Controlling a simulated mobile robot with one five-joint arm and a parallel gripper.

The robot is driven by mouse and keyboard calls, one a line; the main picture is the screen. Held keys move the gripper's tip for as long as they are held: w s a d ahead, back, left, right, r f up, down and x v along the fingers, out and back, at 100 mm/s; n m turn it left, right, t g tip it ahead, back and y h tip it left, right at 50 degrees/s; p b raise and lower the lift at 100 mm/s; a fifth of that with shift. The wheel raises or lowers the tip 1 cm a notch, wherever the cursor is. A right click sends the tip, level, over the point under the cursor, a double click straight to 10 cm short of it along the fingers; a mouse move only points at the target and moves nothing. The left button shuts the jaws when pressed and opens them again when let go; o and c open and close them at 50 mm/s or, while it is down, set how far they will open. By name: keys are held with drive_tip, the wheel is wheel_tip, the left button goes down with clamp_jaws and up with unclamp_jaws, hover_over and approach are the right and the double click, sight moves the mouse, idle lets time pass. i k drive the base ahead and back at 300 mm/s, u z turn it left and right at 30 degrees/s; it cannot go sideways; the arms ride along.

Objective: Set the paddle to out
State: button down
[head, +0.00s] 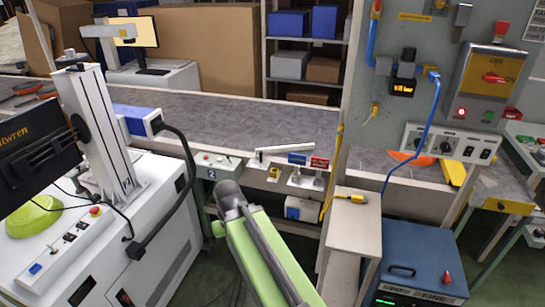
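A pale bar that looks like the paddle (283,148) is mounted at the front edge of the conveyor, in the middle of the head view. It lies roughly level, its left end on a small post. Beside its right part are a blue label (297,159) and a red label (319,162); their lettering is too small to read. I cannot tell which setting the paddle is at. My green arm rises from the bottom edge to a dark grey joint, below and left of the paddle and apart from it in the picture. No gripper fingers show.
The grey conveyor bed (230,115) runs behind the paddle. A small control box (217,166) marked 2 is left of it. A pale stand (355,220) and a blue cabinet (410,255) are at right. A white machine (150,205) fills the left.

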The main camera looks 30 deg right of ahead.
sight(260, 152)
drive_tip(key=z, duration=0.5)
drive_tip(key=k, duration=0.3)
drive_tip(key=u, duration=1.2)
drive_tip(key=i, duration=0.8)
drive_tip(key=z, duration=0.55)
drive_tip(key=i, duration=0.55)
drive_tip(key=z, duration=0.2)
drive_tip(key=k, duration=0.85)
drive_tip(key=z, duration=0.1)
drive_tip(key=i, duration=1.35)
drive_tip(key=u, duration=0.1)
